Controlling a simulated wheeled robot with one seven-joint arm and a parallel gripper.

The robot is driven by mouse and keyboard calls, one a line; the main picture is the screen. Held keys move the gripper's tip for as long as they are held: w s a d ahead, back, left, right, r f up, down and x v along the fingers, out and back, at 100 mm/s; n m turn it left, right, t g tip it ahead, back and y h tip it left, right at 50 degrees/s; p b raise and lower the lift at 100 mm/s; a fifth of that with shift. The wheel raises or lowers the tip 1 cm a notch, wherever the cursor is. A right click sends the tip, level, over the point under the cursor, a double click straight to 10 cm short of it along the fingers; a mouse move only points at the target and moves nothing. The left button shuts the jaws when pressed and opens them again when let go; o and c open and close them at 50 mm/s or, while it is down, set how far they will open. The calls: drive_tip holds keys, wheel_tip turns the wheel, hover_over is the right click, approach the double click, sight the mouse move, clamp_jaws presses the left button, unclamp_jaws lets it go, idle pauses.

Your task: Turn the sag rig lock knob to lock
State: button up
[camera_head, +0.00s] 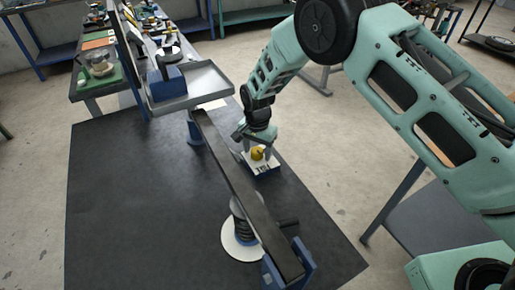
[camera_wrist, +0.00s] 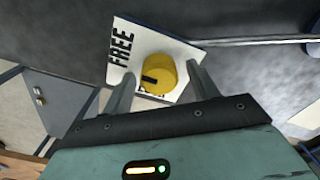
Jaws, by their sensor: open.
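The yellow lock knob (camera_head: 257,154) sits on a white plate (camera_head: 263,168) beside the long dark beam in the head view. In the wrist view the knob (camera_wrist: 160,70) is round, with a black pointer mark on its lower left part. The white plate (camera_wrist: 130,50) bears the word FREE at its upper left; more lettering below the knob is mostly hidden. My gripper (camera_wrist: 160,78) is open, with one finger on each side of the knob. The left finger is apart from it; the right finger is close, and I cannot tell whether it touches.
The long dark beam (camera_head: 240,180) runs just left of my gripper, with a coil spring (camera_head: 241,225) on a white disc under it. A grey tray (camera_head: 205,85) stands behind. The dark mat (camera_head: 120,200) is clear at the left.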

drive_tip(key=shift+f, duration=0.1)
drive_tip(key=c, duration=1)
drive_tip(key=shift+n, duration=0.3)
drive_tip(key=n+b, duration=0.2)
drive_tip(key=n, duration=0.1)
drive_tip(key=shift+f+n, duration=0.1)
drive_tip(key=shift+n, duration=0.2)
drive_tip(key=n+b, duration=0.2)
drive_tip(key=n, duration=0.2)
drive_tip(key=shift+a, duration=0.1)
drive_tip(key=n+b, duration=0.1)
drive_tip(key=n, duration=0.4)
drive_tip(key=n+b, duration=0.1)
drive_tip(key=n, duration=0.3)
drive_tip(key=shift+a+n, duration=0.1)
drive_tip(key=shift+n, duration=0.2)
